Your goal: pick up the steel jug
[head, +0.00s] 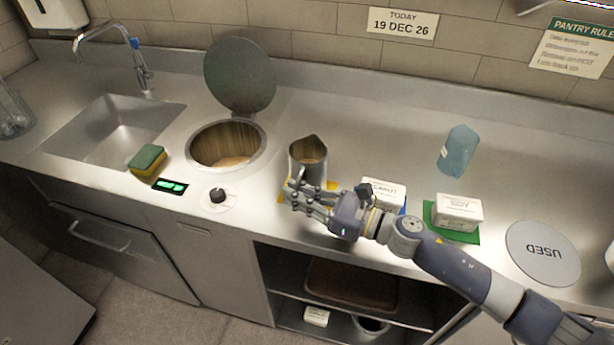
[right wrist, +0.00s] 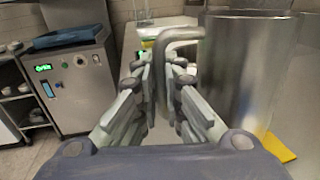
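The steel jug (head: 308,158) stands upright, open at the top, at a yellow mat (head: 331,185) on the counter. It fills the right side of the right wrist view (right wrist: 250,75), with its bent tube handle (right wrist: 182,36) toward my fingers. My right gripper (head: 296,188) is at the jug's near side. In the right wrist view its fingers (right wrist: 161,82) are close together, one on each side of the handle, and look shut on it. The jug's lower front is hidden by my gripper in the head view. My left gripper is not in view.
Left of the jug are an open well (head: 228,145) with its lid (head: 240,75) raised, a knob (head: 217,196) and a sponge (head: 147,160). Right are two white tubs (head: 384,192) (head: 458,210), a blue bottle (head: 458,150) and a USED disc (head: 543,253). The counter behind the jug is clear.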

